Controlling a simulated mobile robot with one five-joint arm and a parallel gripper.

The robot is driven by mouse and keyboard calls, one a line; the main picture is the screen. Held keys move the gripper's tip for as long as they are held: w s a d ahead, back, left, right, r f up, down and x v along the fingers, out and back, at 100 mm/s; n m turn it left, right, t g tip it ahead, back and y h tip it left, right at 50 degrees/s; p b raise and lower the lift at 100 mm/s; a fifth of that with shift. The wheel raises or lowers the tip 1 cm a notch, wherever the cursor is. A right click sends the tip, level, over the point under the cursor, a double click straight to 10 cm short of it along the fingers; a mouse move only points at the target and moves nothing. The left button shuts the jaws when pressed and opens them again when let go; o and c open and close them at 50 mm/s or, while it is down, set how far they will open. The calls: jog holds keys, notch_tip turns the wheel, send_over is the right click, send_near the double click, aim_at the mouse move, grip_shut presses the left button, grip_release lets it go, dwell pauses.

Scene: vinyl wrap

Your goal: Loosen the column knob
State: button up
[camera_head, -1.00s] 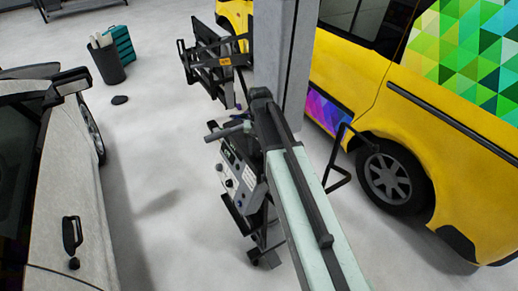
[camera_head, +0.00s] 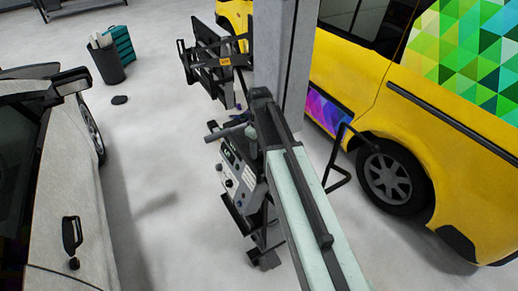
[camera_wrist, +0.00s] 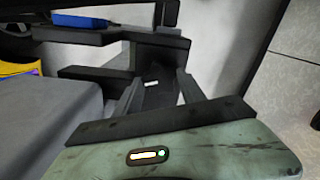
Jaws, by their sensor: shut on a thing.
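In the wrist view my gripper (camera_wrist: 157,92) has its two dark fingers on either side of a dark part with a small white mark, which I take to be the column knob (camera_wrist: 153,84). The fingers are shut on it. Its outline is hard to make out against the dark parts around it. In the head view my pale green arm reaches up from the lower right to a dark machine (camera_head: 236,170) with a panel of several small knobs. My arm's end covers the gripper there, and I cannot make out the column knob.
A grey pillar (camera_head: 298,50) and a yellow van (camera_head: 440,150) stand close on the right. A light-coloured car (camera_head: 60,200) is on the left. A black rack (camera_head: 210,62) stands beyond the machine. Bare floor (camera_head: 150,150) lies between the car and the machine.

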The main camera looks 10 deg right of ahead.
aim_at(259, 151)
jog(key=shift+n, duration=0.8)
jog(key=o, duration=1.4)
jog(key=shift+c, duration=0.2)
notch_tip(259, 151, up, 8)
jog(key=p, duration=0.8)
jog(key=shift+f, duration=0.1)
